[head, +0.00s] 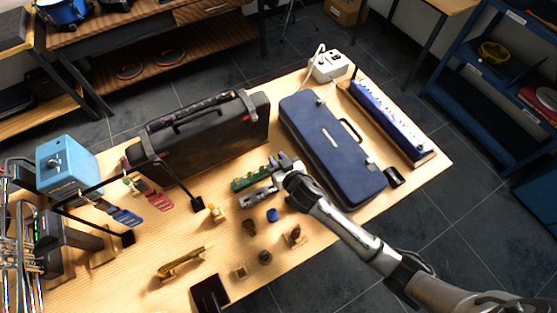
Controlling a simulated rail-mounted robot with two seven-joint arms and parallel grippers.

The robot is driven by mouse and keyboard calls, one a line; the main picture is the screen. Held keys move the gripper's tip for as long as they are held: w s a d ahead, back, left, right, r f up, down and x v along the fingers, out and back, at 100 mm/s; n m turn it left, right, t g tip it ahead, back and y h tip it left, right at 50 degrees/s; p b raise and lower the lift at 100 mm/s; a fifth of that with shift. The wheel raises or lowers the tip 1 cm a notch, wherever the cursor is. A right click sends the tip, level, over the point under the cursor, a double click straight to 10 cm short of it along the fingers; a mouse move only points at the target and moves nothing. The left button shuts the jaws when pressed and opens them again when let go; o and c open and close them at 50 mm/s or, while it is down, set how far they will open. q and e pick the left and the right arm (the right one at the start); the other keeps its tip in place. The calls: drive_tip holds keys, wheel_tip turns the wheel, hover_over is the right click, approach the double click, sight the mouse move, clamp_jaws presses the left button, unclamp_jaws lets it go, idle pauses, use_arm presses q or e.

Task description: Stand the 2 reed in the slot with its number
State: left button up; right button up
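My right gripper (275,168) reaches in from the lower right. It is over the middle of the table, at the right end of a small green strip (249,179). The green strip may be the slotted holder, but I cannot be sure. My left gripper is not clearly in view.
A blue block (273,215), several small pieces and a brass piece (184,263) lie in front. Left are a light-blue box (66,163) and stands.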

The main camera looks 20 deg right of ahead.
drive_tip(key=r+p+v, duration=0.1)
drive_tip(key=p+v, duration=0.1)
drive_tip(key=v, duration=1)
drive_tip(key=s+d+f+g, duration=0.1)
drive_tip(key=s+g, duration=0.4)
drive_tip(key=s, duration=0.5)
drive_tip(key=s+d+f+g+h, duration=0.1)
drive_tip(key=s+g, duration=0.4)
drive_tip(key=s, duration=0.6)
drive_tip(key=shift+s+d+f+n+g, duration=0.3)
drive_tip(key=shift+d+f+n+g, duration=0.1)
drive_tip(key=shift+d+f, duration=0.25)
drive_tip(key=shift+r, duration=0.15)
